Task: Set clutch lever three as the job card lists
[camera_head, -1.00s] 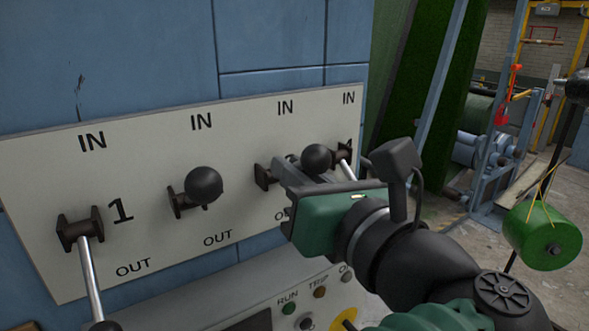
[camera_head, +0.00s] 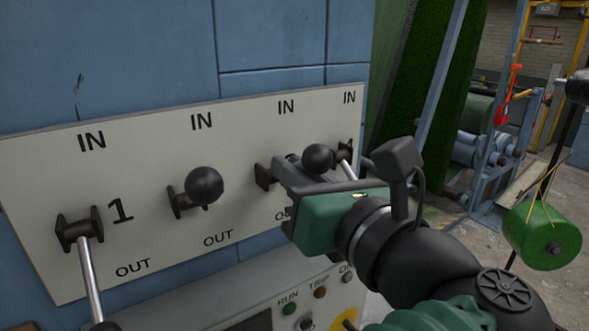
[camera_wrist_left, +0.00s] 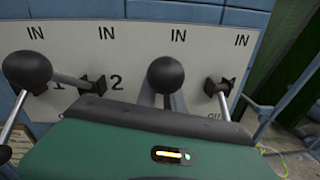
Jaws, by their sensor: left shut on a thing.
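Clutch lever three shows its black ball knob (camera_head: 318,157) in the head view and the wrist view (camera_wrist_left: 166,75), pointing out from the panel. My left gripper (camera_head: 292,168) is shut on lever three, its fingers around the shaft behind the knob; they also show in the wrist view (camera_wrist_left: 162,101). The gripper hides the lever's number and part of its OUT label. The white lever panel (camera_head: 150,165) has IN above and OUT below each lever. My right gripper is not in view. I cannot make out a job card.
Lever one (camera_head: 90,278) slants down toward OUT. Lever two (camera_head: 204,186) sticks out from the panel, left of my gripper. Lever four (camera_head: 346,168) slants down close on the right. A control box (camera_head: 255,295) with RUN and TRIP labels lies below. A green roll (camera_head: 542,235) is at right.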

